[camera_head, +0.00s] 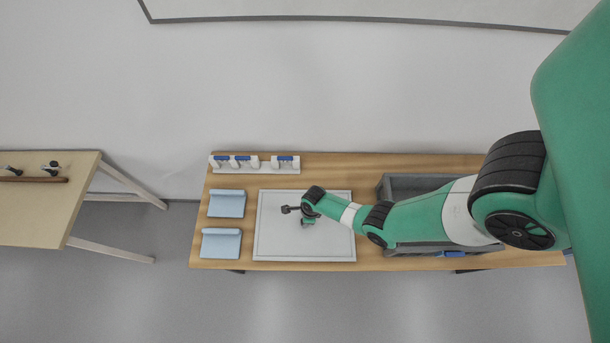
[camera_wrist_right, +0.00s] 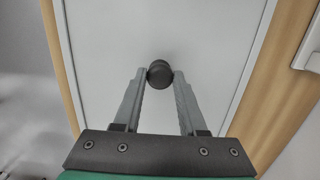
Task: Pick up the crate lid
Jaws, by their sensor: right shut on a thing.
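The crate lid (camera_head: 275,240) is a flat, pale grey panel with a thin darker border line. In the head view it lies on the wooden table, left of the grey crate (camera_head: 400,187). In the right wrist view the lid (camera_wrist_right: 110,40) fills the middle, with a round dark knob (camera_wrist_right: 160,73) on it. My right gripper (camera_wrist_right: 160,76) is shut on the knob, one finger on each side. In the head view my right arm reaches in from the right and its wrist covers part of the lid. My left gripper is not in view.
Two light blue objects (camera_head: 227,204) lie left of the lid. A white rack (camera_head: 262,165) with several blue-topped items stands at the table's back left. My right arm passes over the crate and hides much of it.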

